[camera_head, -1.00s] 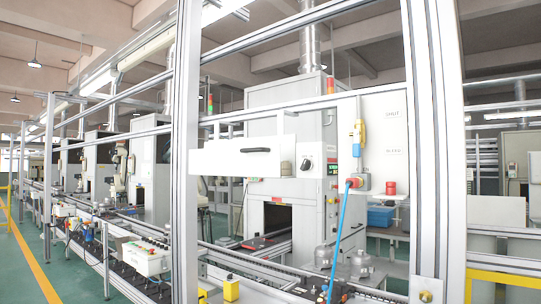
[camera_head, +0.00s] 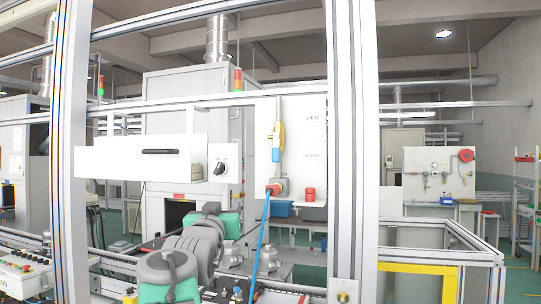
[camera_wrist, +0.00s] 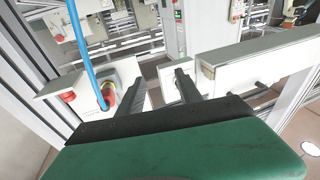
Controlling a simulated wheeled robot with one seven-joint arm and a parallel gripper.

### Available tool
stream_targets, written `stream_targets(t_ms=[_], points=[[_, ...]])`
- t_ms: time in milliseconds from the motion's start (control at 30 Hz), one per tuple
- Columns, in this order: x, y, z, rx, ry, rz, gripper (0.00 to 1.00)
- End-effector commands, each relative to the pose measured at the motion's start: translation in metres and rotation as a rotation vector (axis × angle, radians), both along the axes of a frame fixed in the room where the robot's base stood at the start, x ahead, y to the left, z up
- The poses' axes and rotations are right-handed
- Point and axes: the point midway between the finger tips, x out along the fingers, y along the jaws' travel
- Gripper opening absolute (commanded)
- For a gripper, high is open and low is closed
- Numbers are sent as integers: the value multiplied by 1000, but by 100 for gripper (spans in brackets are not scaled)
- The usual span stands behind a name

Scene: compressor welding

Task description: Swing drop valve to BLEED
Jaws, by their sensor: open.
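The drop valve is on a white panel (camera_head: 291,219) marked SHUT above and BLEED below. A yellow part (camera_head: 279,136) with a blue piece (camera_head: 276,155) under it stands upright on a thin vertical pipe. Below is a grey and red fitting (camera_head: 273,188) with a blue hose (camera_head: 263,235) hanging from it; I cannot tell the valve's setting. In the wrist view, my gripper (camera_wrist: 164,88) is open and empty, its two dark fingers apart. The red fitting (camera_wrist: 107,96) and blue hose (camera_wrist: 86,48) are to the left of the fingers, and the fingers touch nothing clearly.
A red knob (camera_head: 309,194) sits to the right of the fitting. A long white box with a black handle (camera_head: 160,151) and a rotary switch (camera_head: 220,168) are to the left. Aluminium posts (camera_head: 352,150) stand close by. A yellow rail (camera_head: 415,268) is at the lower right.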

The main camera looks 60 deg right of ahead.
Motion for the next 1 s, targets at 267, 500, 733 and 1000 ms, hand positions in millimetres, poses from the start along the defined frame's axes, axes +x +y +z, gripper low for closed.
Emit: stream_targets(t_ms=[267, 500, 733, 1000], points=[[-95, -43, 103, -232, -113, -242, 42], [-89, -82, 123, -232, -113, -243, 42], [-84, -108, 130, -232, -114, -240, 42], [-83, -109, 128, -232, -114, -237, 40]])
